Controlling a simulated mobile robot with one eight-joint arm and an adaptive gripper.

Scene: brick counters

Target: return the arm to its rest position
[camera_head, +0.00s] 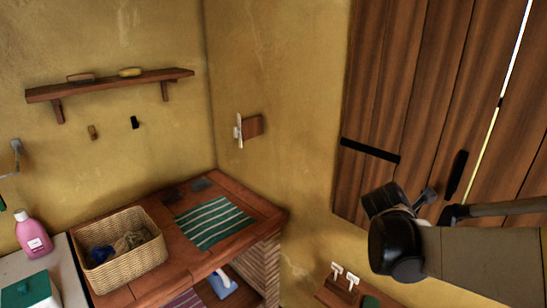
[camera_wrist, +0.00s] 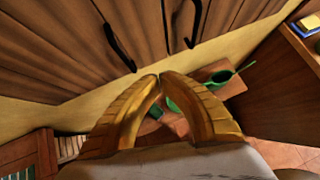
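My gripper (camera_wrist: 159,78) shows in the wrist view with its two yellow-brown fingers curving in and their tips together. No object shows held between them. My arm (camera_head: 480,262) reaches in from the right edge of the head view, bent at a black joint in front of the wooden doors (camera_head: 415,90). The fingers cannot be made out clearly in the head view. In the wrist view the fingertips point towards the doors and the wall below them.
A brick counter (camera_head: 180,262) at lower left bears a wicker basket (camera_head: 125,270) and a striped cloth (camera_head: 213,222). A pink bottle (camera_head: 33,235) stands at far left. A wall shelf (camera_head: 110,85) hangs above. A green utensil (camera_wrist: 222,77) lies near the fingers' right side.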

